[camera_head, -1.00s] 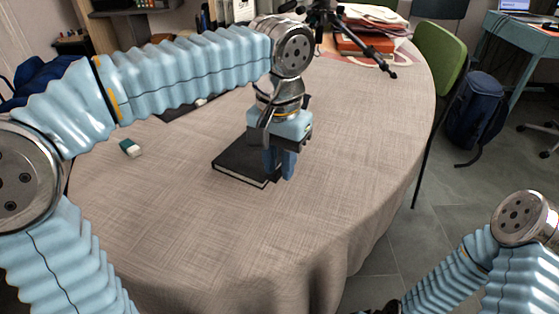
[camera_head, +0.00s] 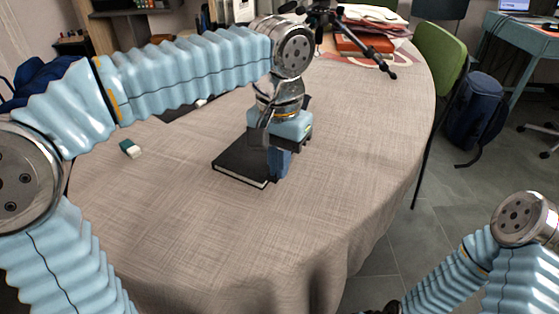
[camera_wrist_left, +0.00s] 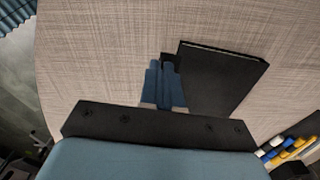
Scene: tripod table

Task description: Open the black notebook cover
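The black notebook (camera_head: 240,160) lies closed and flat on the round table, its pale page edge facing the front. It also shows in the left wrist view (camera_wrist_left: 222,75). My left gripper (camera_head: 280,176) points down at the notebook's right side. In the left wrist view its blue fingers (camera_wrist_left: 165,68) are together beside the notebook's edge, with dark tips close to a corner. No part of the cover shows clearly between them, and whether they touch the notebook I cannot tell. My right arm shows at the lower right, away from the table; its fingers are out of view.
A green and white eraser (camera_head: 130,148) lies on the table left of the notebook. A black tripod (camera_head: 345,35) and red and white papers (camera_head: 368,30) are at the back. The tablecloth (camera_head: 340,150) is clear to the front and right. A green chair (camera_head: 438,60) stands beyond the right edge.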

